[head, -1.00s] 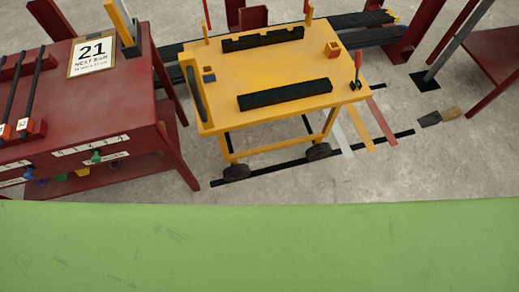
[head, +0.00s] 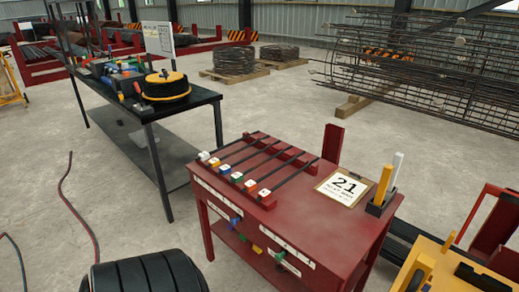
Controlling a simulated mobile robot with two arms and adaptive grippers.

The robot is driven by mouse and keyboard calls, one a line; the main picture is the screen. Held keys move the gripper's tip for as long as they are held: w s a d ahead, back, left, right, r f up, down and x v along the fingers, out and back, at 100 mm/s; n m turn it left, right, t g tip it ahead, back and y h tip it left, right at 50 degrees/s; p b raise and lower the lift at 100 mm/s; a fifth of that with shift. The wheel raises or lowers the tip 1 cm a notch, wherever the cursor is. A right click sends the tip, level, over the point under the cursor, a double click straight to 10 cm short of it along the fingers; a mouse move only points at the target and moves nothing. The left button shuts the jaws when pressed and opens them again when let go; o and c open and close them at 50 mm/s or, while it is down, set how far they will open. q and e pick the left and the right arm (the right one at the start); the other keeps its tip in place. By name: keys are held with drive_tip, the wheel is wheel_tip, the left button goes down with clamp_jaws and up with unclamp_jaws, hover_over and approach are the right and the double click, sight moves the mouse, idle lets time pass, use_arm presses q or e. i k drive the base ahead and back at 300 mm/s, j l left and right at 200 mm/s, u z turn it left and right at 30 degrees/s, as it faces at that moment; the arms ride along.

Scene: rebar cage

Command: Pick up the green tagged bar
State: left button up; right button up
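In the head view, several dark bars lie side by side across red racks on the red table (head: 330,222). Each bar has a coloured tag block at its near left end. Neither of my grippers is in view.
A yellow cart (head: 440,265) is at lower right. A dark workbench (head: 150,120) stands behind left. A black ribbed object (head: 145,273) is at bottom left.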

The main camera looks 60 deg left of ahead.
sight(236, 177)
drive_tip(key=u, duration=1.85)
